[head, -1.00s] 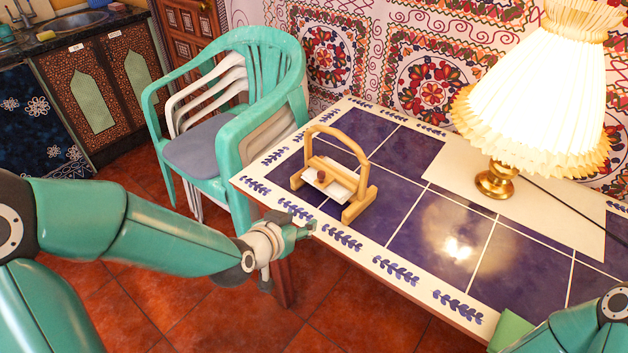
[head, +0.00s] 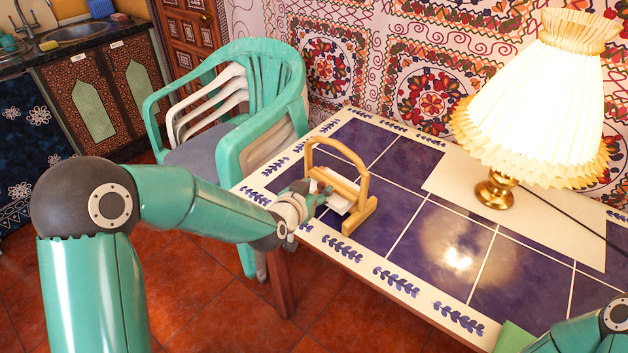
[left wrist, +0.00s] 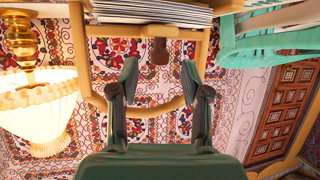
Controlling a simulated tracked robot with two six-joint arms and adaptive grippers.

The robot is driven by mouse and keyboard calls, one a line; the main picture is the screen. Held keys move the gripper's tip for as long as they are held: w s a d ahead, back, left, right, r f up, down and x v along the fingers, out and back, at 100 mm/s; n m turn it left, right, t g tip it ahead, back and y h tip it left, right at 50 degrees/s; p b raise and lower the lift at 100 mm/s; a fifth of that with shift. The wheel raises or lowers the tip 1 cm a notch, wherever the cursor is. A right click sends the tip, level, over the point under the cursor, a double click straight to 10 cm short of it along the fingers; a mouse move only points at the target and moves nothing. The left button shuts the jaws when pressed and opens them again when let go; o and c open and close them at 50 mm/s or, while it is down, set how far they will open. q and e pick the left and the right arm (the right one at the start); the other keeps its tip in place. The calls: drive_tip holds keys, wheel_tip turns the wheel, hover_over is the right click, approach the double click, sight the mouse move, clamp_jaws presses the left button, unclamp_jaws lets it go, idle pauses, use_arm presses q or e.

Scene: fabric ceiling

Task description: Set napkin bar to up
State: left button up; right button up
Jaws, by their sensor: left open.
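The wooden napkin holder (head: 366,190) stands on the tiled table, with an upright arch and white napkins (head: 338,203) low inside it. My left gripper (head: 318,192) is at its near left side and partly hides the bar. In the left wrist view my left gripper (left wrist: 160,72) is open. The wooden bar (left wrist: 110,27) lies across the top of that view, next to the napkin stack (left wrist: 165,12). Its brown knob (left wrist: 158,52) shows in line with the gap between my fingertips; contact cannot be told. My right gripper is out of view.
A lit lamp (head: 540,100) with a brass foot stands on the table (head: 440,225), right of the holder. Stacked plastic chairs (head: 270,70) stand close behind the table's left end. The tiles between holder and lamp are clear.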

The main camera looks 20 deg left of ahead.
sight(320, 186)
use_arm(q)
drive_tip(key=shift+x, duration=2.1)
drive_tip(key=shift+c, duration=0.2)
clamp_jaws()
drive_tip(key=shift+p, duration=0.3)
